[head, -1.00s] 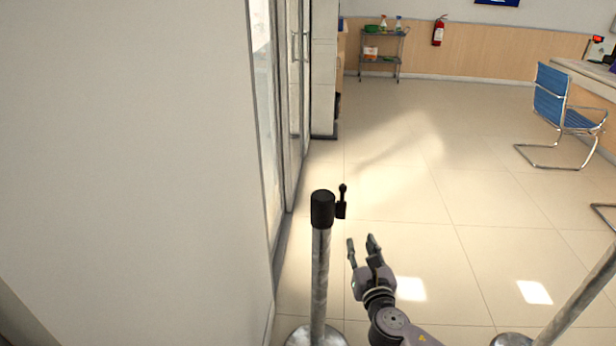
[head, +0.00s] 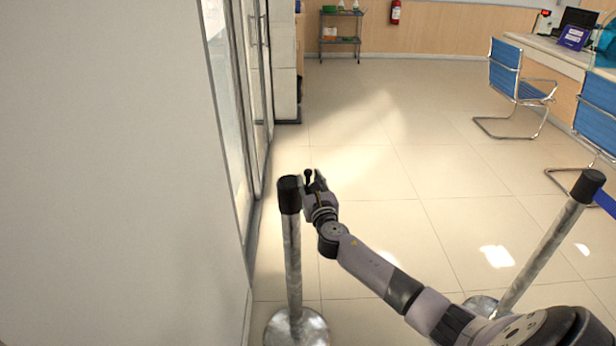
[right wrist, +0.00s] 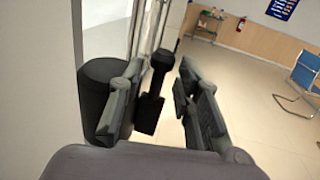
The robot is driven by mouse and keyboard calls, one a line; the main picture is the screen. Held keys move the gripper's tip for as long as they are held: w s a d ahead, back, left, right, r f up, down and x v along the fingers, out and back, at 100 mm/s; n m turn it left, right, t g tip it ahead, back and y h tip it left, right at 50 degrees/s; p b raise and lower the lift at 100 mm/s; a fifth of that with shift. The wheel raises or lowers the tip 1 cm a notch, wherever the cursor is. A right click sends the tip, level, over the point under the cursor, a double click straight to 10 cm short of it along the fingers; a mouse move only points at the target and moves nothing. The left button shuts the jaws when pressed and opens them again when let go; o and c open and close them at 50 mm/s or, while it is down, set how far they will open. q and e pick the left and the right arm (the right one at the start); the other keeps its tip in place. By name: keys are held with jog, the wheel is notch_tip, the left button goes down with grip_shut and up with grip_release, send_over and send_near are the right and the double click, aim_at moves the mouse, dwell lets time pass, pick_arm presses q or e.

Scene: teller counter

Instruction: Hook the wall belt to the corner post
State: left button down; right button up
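A metal post with a black top (head: 290,195) stands by the wall at left. The black top also shows at the left of the right wrist view (right wrist: 95,90). A small black clip-like piece with a rounded knob (head: 309,181) sits at the right side of the post top. My right gripper (head: 315,180) is at this piece. In the right wrist view the piece (right wrist: 153,90) is between the two spread fingers, nearer the left finger, with a clear gap to the right finger. My left gripper is out of view. I cannot make out a wall belt.
A second post (head: 545,245) with a black top and a blue belt (head: 606,203) stands at right. Blue chairs (head: 515,75) and a counter (head: 560,50) are beyond it. Glass doors (head: 235,100) line the left. The floor between is clear.

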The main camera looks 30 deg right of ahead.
jog(key=shift+x, duration=1.2)
jog(key=shift+c, duration=0.3)
grip_shut()
